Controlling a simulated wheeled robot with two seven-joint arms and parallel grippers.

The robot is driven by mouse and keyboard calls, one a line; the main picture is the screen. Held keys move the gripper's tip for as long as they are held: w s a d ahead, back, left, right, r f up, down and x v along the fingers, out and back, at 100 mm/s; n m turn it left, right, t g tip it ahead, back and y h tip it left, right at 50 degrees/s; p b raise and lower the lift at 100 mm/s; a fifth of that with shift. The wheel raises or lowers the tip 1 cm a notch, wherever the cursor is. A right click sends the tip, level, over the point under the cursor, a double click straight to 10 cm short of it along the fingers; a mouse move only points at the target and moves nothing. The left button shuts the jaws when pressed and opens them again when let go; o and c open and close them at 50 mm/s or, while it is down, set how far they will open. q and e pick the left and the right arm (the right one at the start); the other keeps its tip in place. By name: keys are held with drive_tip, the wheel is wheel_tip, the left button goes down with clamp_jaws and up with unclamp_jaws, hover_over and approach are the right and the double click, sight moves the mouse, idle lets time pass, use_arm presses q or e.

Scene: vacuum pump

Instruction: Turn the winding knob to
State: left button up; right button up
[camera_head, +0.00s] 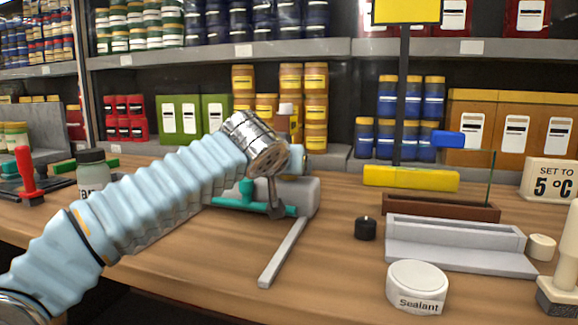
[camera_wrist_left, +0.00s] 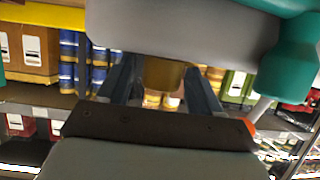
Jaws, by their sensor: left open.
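A grey pump-like device (camera_head: 303,195) with teal parts (camera_head: 247,196) sits on the wooden table, partly hidden behind my left arm. My left gripper (camera_head: 276,198) is at its front. In the left wrist view, the open fingers (camera_wrist_left: 160,70) stand on either side of a brass-brown knob-like part (camera_wrist_left: 163,78) under the grey body (camera_wrist_left: 185,25). I cannot tell whether the fingers touch it, or if it is the winding knob. A teal part (camera_wrist_left: 295,50) shows at the right there. A sign (camera_head: 551,181) reads "SET TO 5°C". My right gripper is out of view.
A grey bar (camera_head: 283,252) lies in front of the device. To the right are a black candle-like piece (camera_head: 365,229), a grey tray (camera_head: 455,257) and a white "Sealant" tin (camera_head: 416,286). A red-handled tool (camera_head: 25,172) stands at the left. Stocked shelves line the back.

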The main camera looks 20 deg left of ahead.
use_arm(q)
drive_tip(key=c, duration=1)
drive_tip(key=shift+o, duration=0.2)
drive_tip(key=shift+m+h, duration=0.3)
drive_tip(key=shift+h, duration=0.1)
drive_tip(key=m+h, duration=0.2)
drive_tip(key=shift+a+h, duration=0.1)
drive_tip(key=shift+h, duration=0.3)
drive_tip(key=shift+m+g+h, duration=0.9)
drive_tip(key=shift+m+h, duration=0.7)
drive_tip(key=shift+m, duration=0.1)
drive_tip(key=o, duration=1)
drive_tip(key=shift+c, duration=0.2)
drive_tip(key=shift+s, duration=0.1)
